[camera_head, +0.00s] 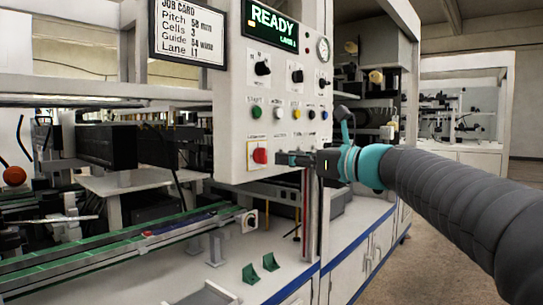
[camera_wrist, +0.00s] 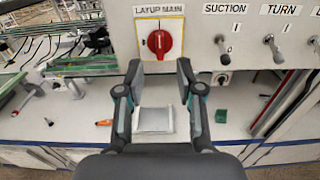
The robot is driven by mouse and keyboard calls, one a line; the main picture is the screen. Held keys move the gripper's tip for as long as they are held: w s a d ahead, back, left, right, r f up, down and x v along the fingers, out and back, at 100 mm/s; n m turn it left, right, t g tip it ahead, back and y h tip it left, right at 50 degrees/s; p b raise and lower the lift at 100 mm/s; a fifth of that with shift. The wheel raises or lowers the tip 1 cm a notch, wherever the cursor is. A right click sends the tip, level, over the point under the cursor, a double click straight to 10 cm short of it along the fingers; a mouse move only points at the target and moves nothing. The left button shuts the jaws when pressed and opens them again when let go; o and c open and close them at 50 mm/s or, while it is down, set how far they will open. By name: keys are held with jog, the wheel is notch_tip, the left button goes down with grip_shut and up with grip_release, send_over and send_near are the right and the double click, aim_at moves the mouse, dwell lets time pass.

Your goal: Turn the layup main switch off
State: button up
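The layup main switch is a red rotary knob (camera_wrist: 160,42) on a light plate under a "LAYUP MAIN" label; its grip bar looks about upright. In the head view the red knob (camera_head: 260,156) is at the lower part of the white control panel (camera_head: 232,120). My gripper (camera_wrist: 160,74) is open and empty, its two fingers apart just below the knob in the wrist view. In the head view my gripper (camera_head: 284,159) is just right of the knob. Whether a finger touches the panel cannot be told.
Toggle levers labelled "SUCTION" (camera_wrist: 222,46) and "TURN" (camera_wrist: 272,48) sit right of the switch. A green display (camera_head: 274,22) reads "READY". Several buttons and black knobs are above the switch. A bench with green rails (camera_head: 120,250) lies below left.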

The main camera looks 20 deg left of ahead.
aim_at(266, 156)
jog(key=x, duration=0.6)
grip_shut()
